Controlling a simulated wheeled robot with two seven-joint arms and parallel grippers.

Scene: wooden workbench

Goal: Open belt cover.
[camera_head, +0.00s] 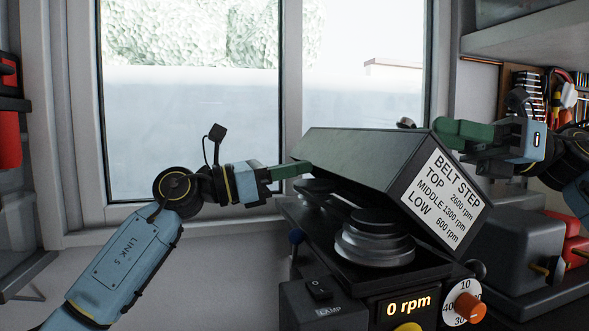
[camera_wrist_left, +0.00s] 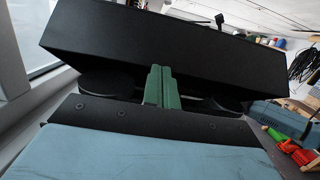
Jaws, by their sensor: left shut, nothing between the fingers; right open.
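The belt cover (camera_head: 365,152) is a dark grey box-shaped lid with a white "BELT STEP" label. It is tilted up, and stepped pulleys (camera_head: 375,240) show beneath it. My left gripper (camera_head: 306,167) has its green fingers shut, with nothing between them, at the cover's left lower edge. In the left wrist view the shut fingers (camera_wrist_left: 161,85) reach up against the cover's dark side wall (camera_wrist_left: 150,45). Whether they touch it is hard to tell. My right gripper (camera_head: 445,132) is at the cover's right upper edge; its far fingertip is partly hidden behind the cover.
Below the pulleys is a machine panel with a "0 rpm" display (camera_head: 408,305) and an orange-knobbed dial (camera_head: 468,307). A grey box-shaped machine part (camera_head: 519,248) stands at right. A window (camera_head: 190,100) is behind. A shelf (camera_head: 530,35) overhangs the upper right.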

